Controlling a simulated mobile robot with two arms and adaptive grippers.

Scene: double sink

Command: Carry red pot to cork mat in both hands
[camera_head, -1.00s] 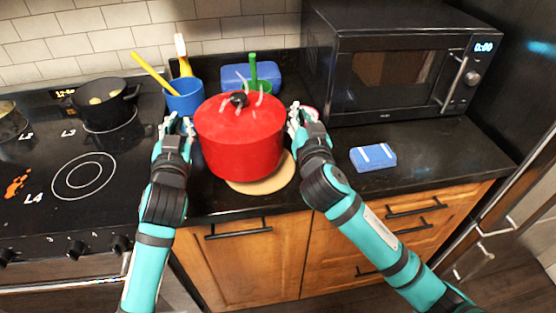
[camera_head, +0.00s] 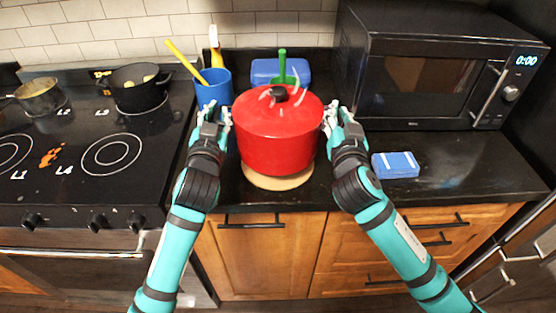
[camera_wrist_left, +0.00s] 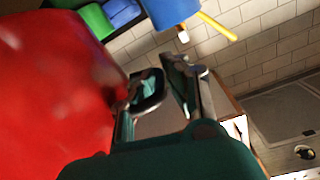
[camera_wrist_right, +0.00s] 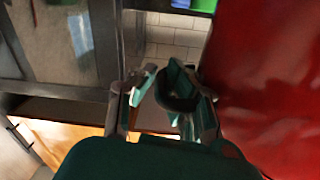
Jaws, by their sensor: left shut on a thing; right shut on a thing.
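The red pot (camera_head: 277,140) is upright with its lid on, a black knob on top and pale wisps above it. It stands over the round cork mat (camera_head: 279,182), whose front edge shows below it. I cannot tell whether the pot touches the mat. My left gripper (camera_head: 216,117) is shut at the pot's left side and my right gripper (camera_head: 334,115) at its right side, each on a pot handle mostly hidden by the fingers. The pot's red wall fills the left of the left wrist view (camera_wrist_left: 55,90) and the right of the right wrist view (camera_wrist_right: 265,85).
A blue cup (camera_head: 214,90) with utensils stands behind the left gripper. A blue box (camera_head: 265,72) and a green item (camera_head: 283,66) are behind the pot. A microwave (camera_head: 420,70) and blue sponge-like block (camera_head: 395,165) are right. The stove (camera_head: 75,190) with a black pot (camera_head: 138,90) is left.

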